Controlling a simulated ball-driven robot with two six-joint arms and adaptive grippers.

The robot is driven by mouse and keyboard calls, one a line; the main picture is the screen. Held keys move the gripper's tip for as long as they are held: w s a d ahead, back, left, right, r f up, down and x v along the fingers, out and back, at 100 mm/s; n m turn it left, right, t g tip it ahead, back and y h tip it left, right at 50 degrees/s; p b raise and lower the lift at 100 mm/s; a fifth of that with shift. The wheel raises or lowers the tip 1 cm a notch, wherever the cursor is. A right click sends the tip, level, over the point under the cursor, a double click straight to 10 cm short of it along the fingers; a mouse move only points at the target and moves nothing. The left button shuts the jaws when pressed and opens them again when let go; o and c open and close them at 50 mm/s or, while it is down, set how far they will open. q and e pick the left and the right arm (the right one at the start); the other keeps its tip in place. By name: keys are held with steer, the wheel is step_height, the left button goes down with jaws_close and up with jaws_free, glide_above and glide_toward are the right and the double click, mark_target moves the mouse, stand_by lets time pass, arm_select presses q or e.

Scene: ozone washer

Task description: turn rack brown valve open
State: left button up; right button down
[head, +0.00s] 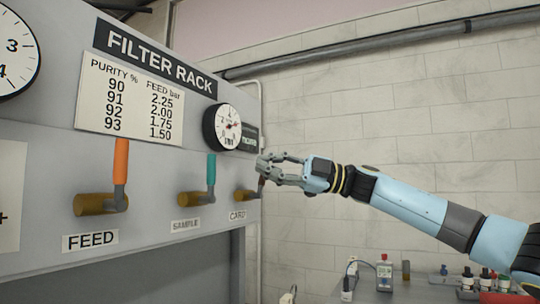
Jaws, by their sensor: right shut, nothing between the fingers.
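The rack's rightmost valve (246,196) is a short brass stub above a label starting "CAR". A small dark reddish-brown piece of its handle (261,186) shows just below my gripper's fingers; the rest of the handle is hidden. My right gripper (263,167) reaches in from the right, with its fingertips at the top of this handle. It is shut with nothing held; I cannot tell whether it touches the handle. My left gripper is not in view.
The feed valve (121,162) has an upright orange handle, and the sample valve (211,167) an upright teal one. A round gauge (228,128) sits just above and left of my gripper. Bottles and a meter (384,273) stand on a bench below right.

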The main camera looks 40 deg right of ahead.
steer(key=shift+w+d+f, duration=0.4)
steer(key=shift+d, duration=0.3)
steer(key=shift+w+d+m+t+p, duration=0.15)
steer(key=shift+d+m+t+p, duration=0.35)
steer(key=shift+m, duration=0.5)
steer(key=shift+w+d+f+m+t+h, duration=0.3)
steer(key=shift+d+f+m+t+h, duration=0.45)
steer(key=shift+m, duration=1)
steer(key=shift+w+d+f+m+t+h, duration=0.1)
steer(key=shift+w+d+f+m+t, duration=0.4)
steer(key=shift+m+t, duration=0.95)
steer(key=shift+w+d+f+m+t+h, duration=0.1)
steer(key=shift+d+f+m+t+h, duration=0.55)
steer(key=shift+m, duration=1.35)
steer(key=shift+d, duration=0.25)
steer(key=shift+r, duration=0.1)
